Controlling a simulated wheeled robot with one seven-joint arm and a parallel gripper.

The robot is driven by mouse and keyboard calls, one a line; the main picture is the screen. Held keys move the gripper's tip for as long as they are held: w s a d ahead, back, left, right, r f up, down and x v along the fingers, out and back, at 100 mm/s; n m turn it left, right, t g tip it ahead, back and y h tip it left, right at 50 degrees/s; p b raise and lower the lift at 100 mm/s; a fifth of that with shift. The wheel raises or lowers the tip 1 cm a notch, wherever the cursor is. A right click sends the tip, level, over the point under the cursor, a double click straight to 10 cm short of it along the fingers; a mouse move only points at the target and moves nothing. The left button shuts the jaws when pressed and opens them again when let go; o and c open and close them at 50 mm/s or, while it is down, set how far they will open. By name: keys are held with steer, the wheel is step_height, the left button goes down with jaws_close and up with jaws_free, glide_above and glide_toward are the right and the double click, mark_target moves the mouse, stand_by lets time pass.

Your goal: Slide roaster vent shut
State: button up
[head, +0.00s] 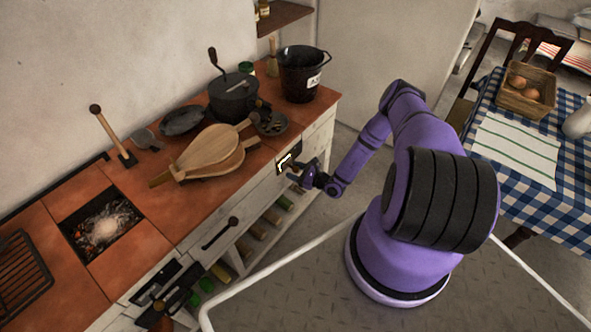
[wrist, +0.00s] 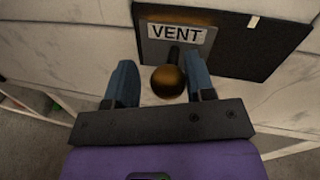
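The vent (head: 289,158) is a dark plate on the white front of the counter. In the wrist view a grey slide labelled VENT (wrist: 176,35) covers the left part of the black plate (wrist: 235,42). A short stem ends in a round brown knob (wrist: 168,82). My gripper (head: 299,177) is at the vent, its two blue fingers (wrist: 161,84) on either side of the knob. The fingers are open, with a gap showing at each side of the knob.
A dark pot with a crank (head: 233,97), bellows (head: 206,153) and a black bucket (head: 302,76) stand on the tiled counter above. A fire pit (head: 103,222) glows at left. A black bar handle (head: 220,234) sticks out left of the vent. A checked table (head: 557,190) stands at right.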

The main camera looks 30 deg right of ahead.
steer(key=shift+o, duration=0.4)
steer(key=shift+d, duration=0.1)
steer(key=shift+s+d, duration=0.15)
steer(key=shift+s, duration=0.05)
steer(key=v, duration=1)
